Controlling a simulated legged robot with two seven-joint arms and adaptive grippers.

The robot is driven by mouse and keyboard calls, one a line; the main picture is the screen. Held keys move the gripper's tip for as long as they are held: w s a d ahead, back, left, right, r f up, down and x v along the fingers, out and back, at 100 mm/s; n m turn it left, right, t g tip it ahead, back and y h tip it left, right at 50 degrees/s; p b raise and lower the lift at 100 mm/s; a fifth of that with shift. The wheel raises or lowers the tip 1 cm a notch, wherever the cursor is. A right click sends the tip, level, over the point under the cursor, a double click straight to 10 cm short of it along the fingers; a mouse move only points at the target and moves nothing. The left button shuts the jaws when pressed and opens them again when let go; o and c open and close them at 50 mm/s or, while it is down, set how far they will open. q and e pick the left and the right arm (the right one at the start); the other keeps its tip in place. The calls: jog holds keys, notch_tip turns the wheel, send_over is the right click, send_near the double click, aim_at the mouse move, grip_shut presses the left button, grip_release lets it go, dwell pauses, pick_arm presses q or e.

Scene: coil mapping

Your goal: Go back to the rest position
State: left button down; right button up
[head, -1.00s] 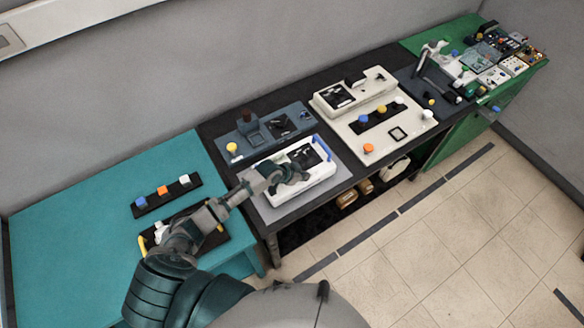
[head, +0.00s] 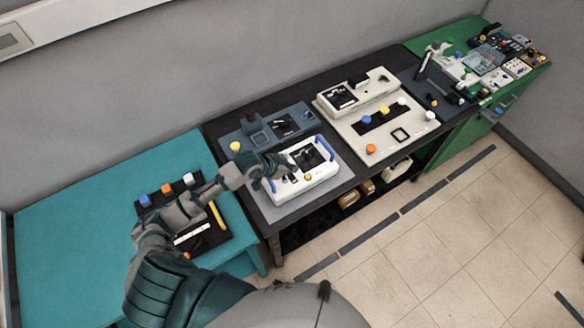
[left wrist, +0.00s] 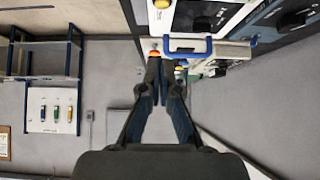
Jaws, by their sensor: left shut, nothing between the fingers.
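My left gripper (head: 279,164) is shut and empty in the head view. It is at the left side of the white device with blue handles (head: 304,167), close to its left handle; I cannot tell whether they touch. In the left wrist view my left gripper (left wrist: 156,62) has its fingers together, and an orange knob (left wrist: 154,53) shows just beyond the tips. A blue handle (left wrist: 188,51) is to the right of the fingertips. My left forearm covers part of the black panel (head: 212,238) on the teal table. My right gripper is not in view.
The teal table (head: 70,230) is at the left, with a black strip of coloured knobs (head: 166,193). A grey-blue device (head: 265,130) stands behind the white one. A cream panel with knobs (head: 400,135) is to the right. Open floor (head: 430,250) lies in front.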

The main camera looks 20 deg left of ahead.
pick_arm(q)
jog(key=shift+a, duration=0.1)
dwell(0.4)
jog(key=s+d+f+n+g+y, duration=0.1)
jog(key=s+d+f, duration=0.15)
jog(key=s, duration=0.35)
jog(key=s+d+f, duration=0.2)
jog(key=s+f, duration=0.1)
jog(key=s, duration=0.3)
jog(key=s+a+f+n+g+y, duration=0.1)
jog(key=s+a+n+y, duration=0.15)
jog(key=s, duration=0.55)
jog(key=s+a+f+n+g+y, duration=0.1)
jog(key=s+a+n+g+y, duration=0.15)
jog(key=s, duration=0.55)
notch_tip(320, 180, down, 29)
jog(key=s+h+b, duration=0.1)
jog(key=b, duration=0.3)
jog(key=s+a+f+b, duration=0.1)
jog(key=s+f+b, duration=0.1)
jog(key=s+f, duration=0.7)
jog(key=s+a+f+g+b, duration=0.1)
jog(key=s+a+f+b, duration=0.1)
jog(key=s+f, duration=0.7)
notch_tip(320, 180, down, 3)
jog(key=shift+s+a+f+m, duration=0.2)
jog(key=shift+s+a+m, duration=0.05)
jog(key=shift+m, duration=0.15)
jog(key=shift+g, duration=0.25)
